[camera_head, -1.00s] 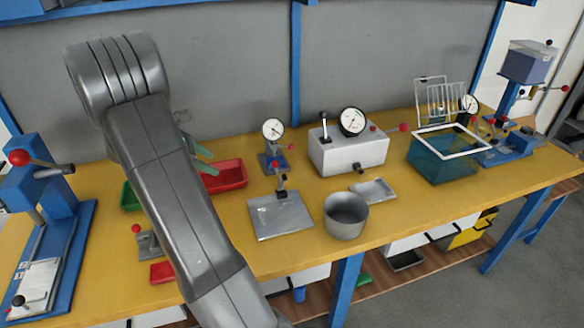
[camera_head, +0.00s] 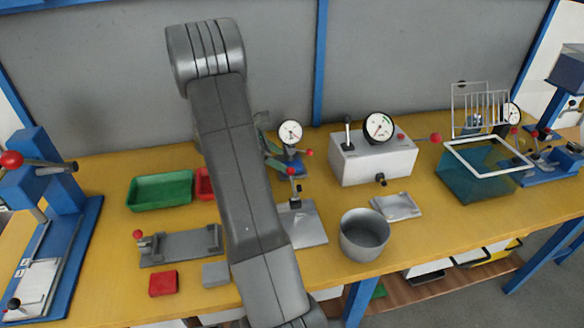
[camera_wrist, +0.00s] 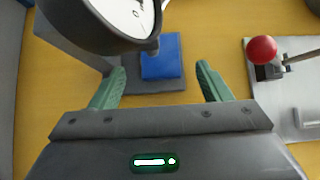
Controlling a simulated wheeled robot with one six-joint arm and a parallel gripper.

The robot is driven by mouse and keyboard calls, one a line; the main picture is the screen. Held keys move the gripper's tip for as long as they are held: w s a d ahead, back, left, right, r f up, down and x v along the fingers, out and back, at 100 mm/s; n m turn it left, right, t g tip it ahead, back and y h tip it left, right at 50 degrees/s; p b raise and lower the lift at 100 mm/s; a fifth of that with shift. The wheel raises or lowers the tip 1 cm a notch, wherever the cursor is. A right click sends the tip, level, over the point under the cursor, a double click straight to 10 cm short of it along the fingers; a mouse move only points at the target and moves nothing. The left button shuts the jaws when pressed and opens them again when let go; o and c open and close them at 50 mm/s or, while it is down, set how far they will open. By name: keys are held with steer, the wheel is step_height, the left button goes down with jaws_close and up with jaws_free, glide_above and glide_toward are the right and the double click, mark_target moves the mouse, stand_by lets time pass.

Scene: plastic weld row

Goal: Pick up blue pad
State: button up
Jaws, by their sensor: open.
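The blue pad (camera_wrist: 162,56) lies on the dark grey base of a dial gauge stand, in the upper middle of the wrist view. The gauge head (camera_wrist: 112,20) overhangs its left side. In the head view blue shows at the foot of the dial gauge stand (camera_head: 290,134), right of my arm. My gripper (camera_wrist: 160,70) is open, its two green fingers on either side of the pad in the wrist view, with nothing between them gripped. In the head view my arm hides most of the gripper.
Right of the gauge is a plate fixture (camera_wrist: 300,85) with a red-knobbed lever (camera_wrist: 261,49). The head view shows a white gauge box (camera_head: 373,160), a metal pot (camera_head: 364,237), a green tray (camera_head: 160,190) and a blue press (camera_head: 60,215).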

mark_target(291, 165)
steer(key=x, duration=0.4)
steer(key=c, duration=1.1)
steer(key=shift+r, duration=0.1)
